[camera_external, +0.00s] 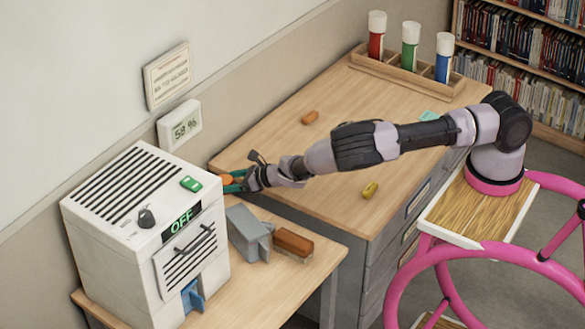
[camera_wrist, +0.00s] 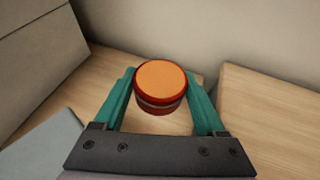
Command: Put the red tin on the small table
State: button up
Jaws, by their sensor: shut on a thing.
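The red tin (camera_wrist: 160,88) has an orange top and stands upright between the two green fingers in the wrist view. My gripper (camera_wrist: 160,100) is shut on it, one finger at each side. In the external view my gripper (camera_external: 236,182) is at the left end of the desk, beside the white machine, and a bit of the tin's orange (camera_external: 227,180) shows between the fingers. The small table (camera_external: 262,290) is the lower wooden one at the front left. In the wrist view its wood lies below the tin; I cannot tell whether they touch.
On the small table stand the white machine (camera_external: 130,235) reading OFF, a grey metal object (camera_external: 247,233) and a brown brush (camera_external: 293,245). The higher desk (camera_external: 300,165) holds a rack (camera_external: 405,78) of three capped tubes and several small pieces. The wall is close behind.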

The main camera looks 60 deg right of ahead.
aim_at(227, 204)
notch_tip(227, 204, down, 8)
jog(key=shift+f, duration=0.25)
jog(key=o, duration=1.2)
jog(key=shift+s, duration=0.1)
